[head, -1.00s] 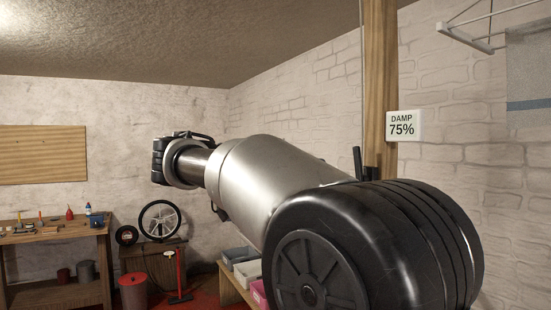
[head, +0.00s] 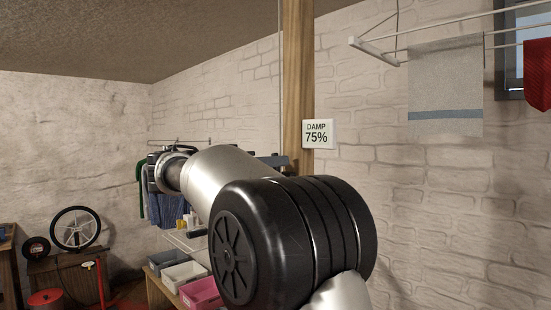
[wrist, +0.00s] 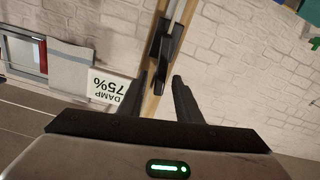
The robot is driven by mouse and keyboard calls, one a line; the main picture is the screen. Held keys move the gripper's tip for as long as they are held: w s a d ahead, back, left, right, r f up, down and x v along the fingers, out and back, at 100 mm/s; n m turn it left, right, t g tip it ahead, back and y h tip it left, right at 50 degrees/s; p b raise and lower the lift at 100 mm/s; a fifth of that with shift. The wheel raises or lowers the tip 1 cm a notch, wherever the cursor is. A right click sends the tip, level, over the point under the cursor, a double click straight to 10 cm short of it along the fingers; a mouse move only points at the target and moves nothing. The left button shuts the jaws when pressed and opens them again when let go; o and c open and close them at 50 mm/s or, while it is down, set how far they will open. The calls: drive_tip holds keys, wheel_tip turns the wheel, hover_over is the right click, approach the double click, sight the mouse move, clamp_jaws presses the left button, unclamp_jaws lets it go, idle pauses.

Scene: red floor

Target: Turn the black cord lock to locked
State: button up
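The black cord lock (wrist: 164,42) is on the wooden post in the wrist view, a dark body with a lever-like part lying roughly along the post. Whether it is locked cannot be told.
A drying rack (head: 375,48) with a grey towel (head: 445,90) hangs at the upper right. Bins, including a pink one (head: 202,293), stand low on a bench. A wheel (head: 75,229) stands at left.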

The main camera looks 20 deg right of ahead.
drive_tip(key=shift+x, duration=0.9)
drive_tip(key=shift+c, duration=0.4)
clamp_jaws()
